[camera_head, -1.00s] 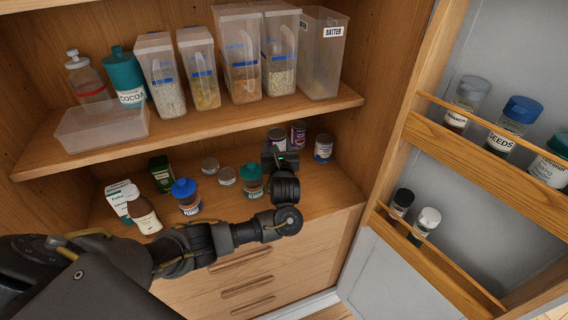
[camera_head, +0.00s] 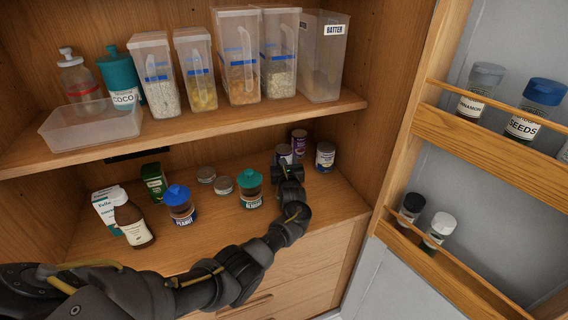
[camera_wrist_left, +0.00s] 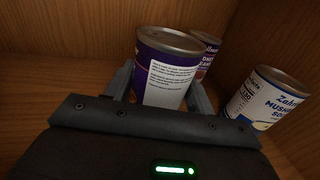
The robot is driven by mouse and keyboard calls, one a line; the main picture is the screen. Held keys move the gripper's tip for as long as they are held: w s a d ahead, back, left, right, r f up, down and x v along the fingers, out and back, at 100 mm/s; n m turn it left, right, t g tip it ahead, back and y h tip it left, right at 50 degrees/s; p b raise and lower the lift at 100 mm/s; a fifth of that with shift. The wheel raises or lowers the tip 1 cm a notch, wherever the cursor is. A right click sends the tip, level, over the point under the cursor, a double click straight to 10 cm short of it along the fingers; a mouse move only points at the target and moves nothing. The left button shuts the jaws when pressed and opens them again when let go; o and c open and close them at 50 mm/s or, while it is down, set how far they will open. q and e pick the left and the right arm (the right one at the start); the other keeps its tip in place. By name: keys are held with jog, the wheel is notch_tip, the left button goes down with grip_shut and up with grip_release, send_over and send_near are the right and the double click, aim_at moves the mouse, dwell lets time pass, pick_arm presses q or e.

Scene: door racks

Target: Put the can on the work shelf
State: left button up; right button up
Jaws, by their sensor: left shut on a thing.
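A purple can with a white label (camera_wrist_left: 168,72) stands between the fingers of my left gripper (camera_wrist_left: 165,88), which is shut on it at the back right of the lower shelf. In the head view the gripper (camera_head: 288,166) hides much of this can (camera_head: 283,152). Another purple can (camera_head: 299,142) stands right behind it; its rim also shows in the wrist view (camera_wrist_left: 207,45). A mushroom soup can (camera_wrist_left: 266,97) stands to the right, apart from the gripper; it also shows in the head view (camera_head: 325,156). The lower work shelf (camera_head: 325,195) has bare wood at its front right. My right gripper is out of view.
Jars with teal (camera_head: 251,188) and blue (camera_head: 180,205) lids, small tins (camera_head: 222,185), a brown bottle (camera_head: 133,222) and boxes stand left of the gripper. The upper shelf (camera_head: 200,128) with tall containers is above. The open door with racks (camera_head: 490,135) is at right.

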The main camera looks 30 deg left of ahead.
pick_arm(q)
jog(key=shift+f, duration=0.3)
jog(key=shift+f, duration=0.1)
jog(key=o, duration=1.3)
jog(key=shift+f, duration=0.1)
jog(key=shift+c, duration=0.2)
